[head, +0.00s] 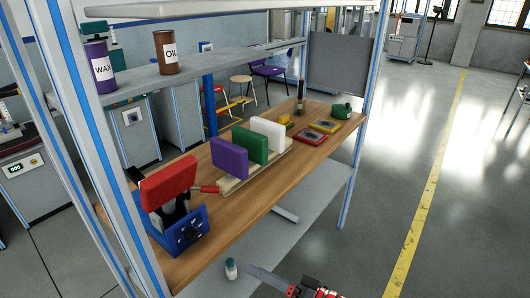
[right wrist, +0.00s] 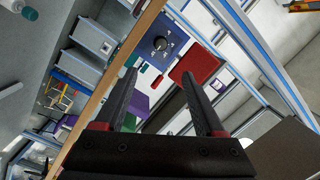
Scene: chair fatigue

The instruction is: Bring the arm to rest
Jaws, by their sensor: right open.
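My right gripper (head: 256,274) is at the bottom edge of the head view, in front of the workbench and apart from everything on it. In the right wrist view its two dark fingers (right wrist: 160,76) stand wide apart with nothing held between them. Past the fingers, the blue device (right wrist: 160,43) with a dial and the red pad (right wrist: 195,64) show at a distance. Most of my right arm is outside the head view. My left gripper is not in view.
The wooden bench (head: 245,208) bears the blue device with the red pad (head: 168,184), purple (head: 229,158), green (head: 250,146) and white (head: 268,133) pads in a rack. A small white bottle (head: 231,269) stands below the bench's front edge. The floor at right (head: 350,250) is clear.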

